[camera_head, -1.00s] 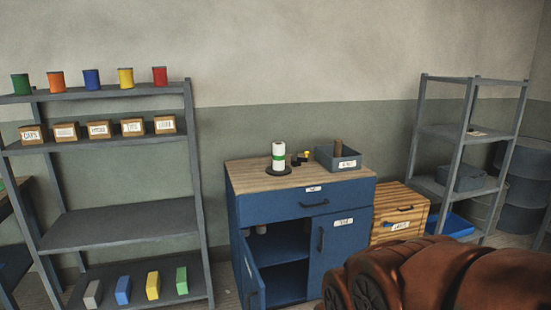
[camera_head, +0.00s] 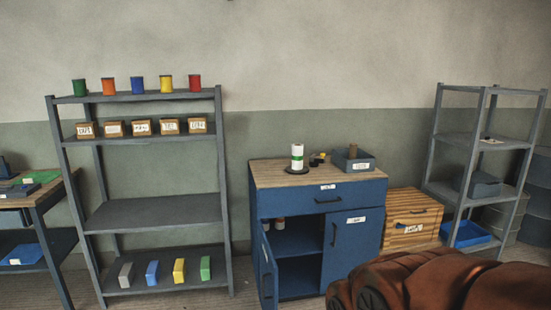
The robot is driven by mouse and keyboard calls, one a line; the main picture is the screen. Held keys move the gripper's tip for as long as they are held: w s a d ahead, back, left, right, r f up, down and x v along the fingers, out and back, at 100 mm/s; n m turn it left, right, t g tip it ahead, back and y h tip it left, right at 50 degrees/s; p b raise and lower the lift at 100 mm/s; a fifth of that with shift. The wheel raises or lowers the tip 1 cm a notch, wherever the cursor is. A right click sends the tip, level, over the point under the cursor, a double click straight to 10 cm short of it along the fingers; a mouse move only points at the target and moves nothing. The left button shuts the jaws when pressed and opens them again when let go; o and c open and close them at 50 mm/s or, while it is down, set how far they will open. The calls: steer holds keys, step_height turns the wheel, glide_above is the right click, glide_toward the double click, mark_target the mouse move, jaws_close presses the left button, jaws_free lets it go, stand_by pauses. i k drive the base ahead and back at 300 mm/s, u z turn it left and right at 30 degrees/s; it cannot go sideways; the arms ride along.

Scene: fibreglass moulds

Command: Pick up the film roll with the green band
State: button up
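The film roll with the green band (camera_head: 297,157) is white and stands upright on a dark round base on the wooden top of the blue cabinet (camera_head: 308,206). A brown arm part of mine fills the lower right. My gripper's fingers do not show, so whether it is open or shut is hidden. Inside the cabinet's open left door, small rolls or cans (camera_head: 279,223) stand on the upper level.
A grey labelled bin (camera_head: 363,166) and small black and yellow items (camera_head: 317,159) are beside the roll. A grey shelf (camera_head: 150,211) with coloured cans, boxes and blocks stands left. A wooden crate (camera_head: 408,236) and another shelf (camera_head: 480,142) stand right. The cabinet's left door (camera_head: 268,272) swings outward.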

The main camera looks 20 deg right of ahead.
mark_target(297, 149)
steer(key=u, duration=0.95)
steer(key=i, duration=2.85)
steer(key=z, duration=1.4)
steer(key=i, duration=0.7)
steer(key=z, duration=0.75)
